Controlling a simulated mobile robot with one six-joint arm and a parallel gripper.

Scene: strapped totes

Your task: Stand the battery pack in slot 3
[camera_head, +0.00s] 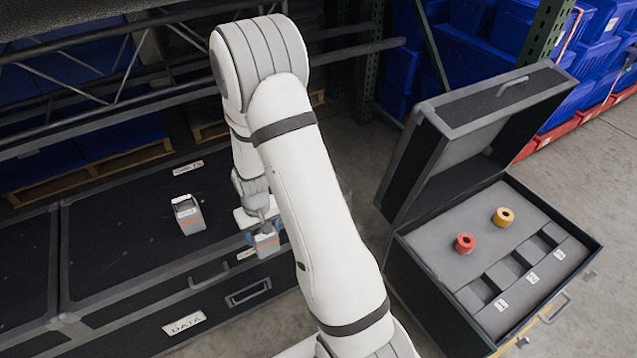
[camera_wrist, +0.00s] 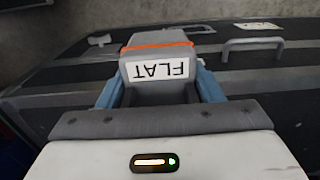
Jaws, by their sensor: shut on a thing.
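My gripper (camera_head: 264,236) is shut on a grey battery pack (camera_head: 267,245) with an orange stripe, over the front edge of the black case. In the wrist view the held pack (camera_wrist: 158,92) sits between the blue fingers (camera_wrist: 158,90), and its white label reads FLAT, upside down. The open case at right has a row of slots (camera_head: 506,271) with small numbered tags.
The open case's raised lid (camera_head: 470,135) stands behind. The black DATA case (camera_head: 130,250) lies under my gripper. Floor separates the cases.

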